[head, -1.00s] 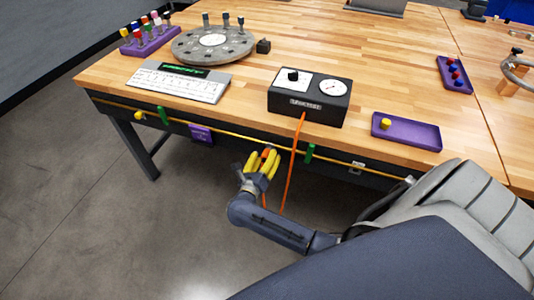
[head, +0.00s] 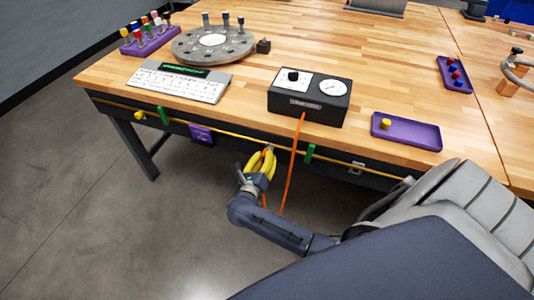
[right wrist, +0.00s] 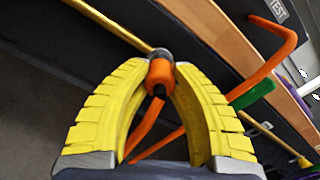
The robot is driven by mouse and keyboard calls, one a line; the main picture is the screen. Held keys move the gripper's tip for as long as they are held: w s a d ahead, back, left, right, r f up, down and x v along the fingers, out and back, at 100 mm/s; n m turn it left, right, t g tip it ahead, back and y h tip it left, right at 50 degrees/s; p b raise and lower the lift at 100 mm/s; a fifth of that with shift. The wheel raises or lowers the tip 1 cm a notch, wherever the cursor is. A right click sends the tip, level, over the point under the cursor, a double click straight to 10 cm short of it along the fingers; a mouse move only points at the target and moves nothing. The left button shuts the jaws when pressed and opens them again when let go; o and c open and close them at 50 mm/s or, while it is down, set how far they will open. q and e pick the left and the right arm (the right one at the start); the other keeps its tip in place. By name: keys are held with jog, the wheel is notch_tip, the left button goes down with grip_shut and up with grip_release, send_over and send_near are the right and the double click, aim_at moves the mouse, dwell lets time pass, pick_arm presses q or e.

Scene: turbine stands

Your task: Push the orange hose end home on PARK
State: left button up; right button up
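My right gripper (head: 268,152) has yellow fingers and is below the front edge of the workbench. In the right wrist view its fingertips (right wrist: 163,68) are closed on the orange hose end (right wrist: 160,76). A dark grey and metallic piece (right wrist: 160,54) sits just beyond the hose end, by the yellow pipe. I cannot tell how deep the hose end sits there. The orange hose (head: 292,165) hangs from the black gauge box (head: 310,95) and loops down behind the gripper. No PARK label is readable. My left gripper is not in view.
The yellow pipe (head: 230,134) runs along the bench front, with green handles (head: 310,152) on it. A TEST label (right wrist: 278,10) shows in the right wrist view. A purple tray (head: 410,136) lies on the bench. The floor below left is clear.

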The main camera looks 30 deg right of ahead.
grip_shut()
jog(key=shift+s+a, duration=0.4)
jog(key=shift+a, duration=0.15)
dwell(0.6)
jog(key=shift+v, duration=1.4)
